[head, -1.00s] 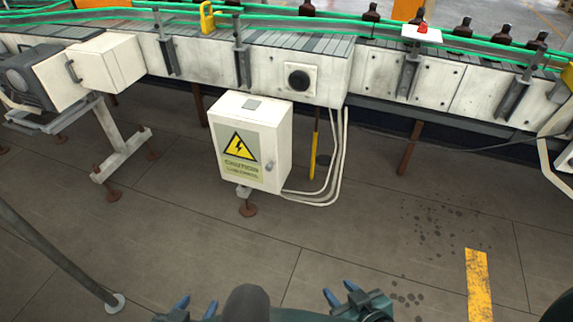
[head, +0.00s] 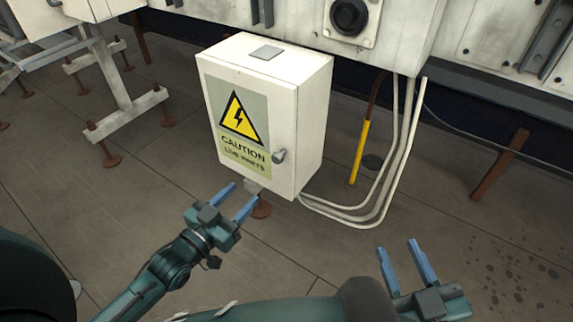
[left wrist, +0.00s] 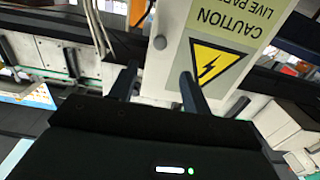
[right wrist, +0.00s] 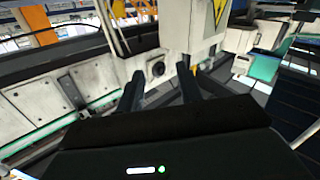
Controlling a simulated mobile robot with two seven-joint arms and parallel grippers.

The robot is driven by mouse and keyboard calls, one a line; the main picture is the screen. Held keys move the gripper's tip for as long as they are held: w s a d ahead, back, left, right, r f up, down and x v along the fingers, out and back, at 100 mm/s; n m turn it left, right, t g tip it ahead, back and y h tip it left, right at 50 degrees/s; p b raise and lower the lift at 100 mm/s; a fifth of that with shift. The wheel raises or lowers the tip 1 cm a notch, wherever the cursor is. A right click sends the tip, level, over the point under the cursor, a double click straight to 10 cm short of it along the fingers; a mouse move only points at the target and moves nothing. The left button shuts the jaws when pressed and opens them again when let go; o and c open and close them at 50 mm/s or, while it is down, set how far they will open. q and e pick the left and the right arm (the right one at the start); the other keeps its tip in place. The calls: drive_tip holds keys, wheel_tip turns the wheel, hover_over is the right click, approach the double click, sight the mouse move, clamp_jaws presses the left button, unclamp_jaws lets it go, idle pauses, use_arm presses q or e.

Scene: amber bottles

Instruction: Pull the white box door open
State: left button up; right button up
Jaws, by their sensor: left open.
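The white box (head: 313,117) stands ahead of me in the head view, with its door (head: 236,95) shut. The door carries a yellow warning triangle and a caution label. A small round grey knob (head: 279,156) sits at the door's right edge. My left gripper (head: 237,201) is open and empty, just in front of and below the door, apart from it. In the left wrist view the door (left wrist: 187,25) and its knob (left wrist: 160,42) show beyond the open fingers. My right gripper (head: 402,257) is open and empty, to the right of the box and nearer to me.
White cables (head: 397,172) run from the box's lower right up to the conveyor frame (head: 405,36) behind. A yellow post (head: 358,153) stands right of the box. A white-footed stand (head: 117,78) is at left. Open floor lies in front.

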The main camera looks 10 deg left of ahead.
sight(275, 161)
use_arm(q)
drive_tip(key=b+x, duration=0.3)
drive_tip(key=x, duration=0.9)
drive_tip(key=shift+w+f, duration=0.1)
drive_tip(key=shift+f, duration=0.05)
drive_tip(key=shift+w+d, duration=0.15)
drive_tip(key=shift+w, duration=0.4)
use_arm(e)
drive_tip(key=shift+s+a+n+t+y, duration=0.1)
drive_tip(key=shift+a+n+t+y, duration=0.3)
drive_tip(key=shift+a+t+y, duration=0.3)
use_arm(q)
drive_tip(key=shift+c, duration=0.5)
use_arm(e)
drive_tip(key=shift+d, duration=0.1)
use_arm(q)
clamp_jaws()
